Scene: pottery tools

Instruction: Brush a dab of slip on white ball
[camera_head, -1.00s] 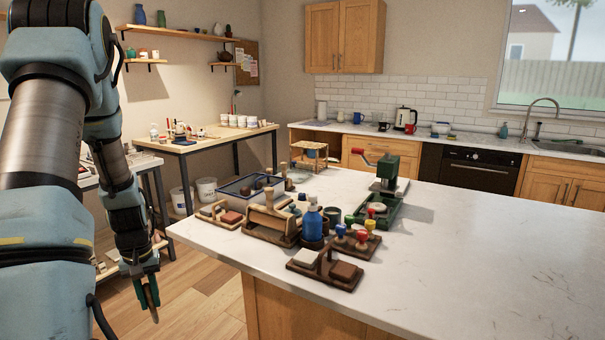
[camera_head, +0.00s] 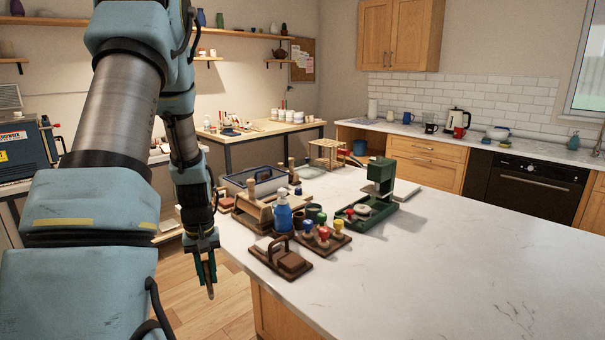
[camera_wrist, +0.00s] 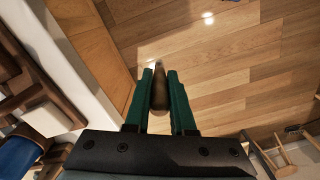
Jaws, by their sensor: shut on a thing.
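My gripper (camera_head: 205,268) hangs low beside the near left edge of the island, out over the wooden floor. In the wrist view its two green fingers (camera_wrist: 160,88) are shut on a brown tapered wooden tool (camera_wrist: 159,92), which looks like a brush handle. The tool's far end is small and hard to make out. In the head view the tool (camera_head: 210,291) points down below the fingers. I cannot pick out a white ball for certain. A pale round piece (camera_head: 362,209) sits in the green press (camera_head: 380,190), and its exact shape is unclear.
The marble island (camera_head: 430,265) has free room at front and right. A work table (camera_head: 262,129) stands behind.

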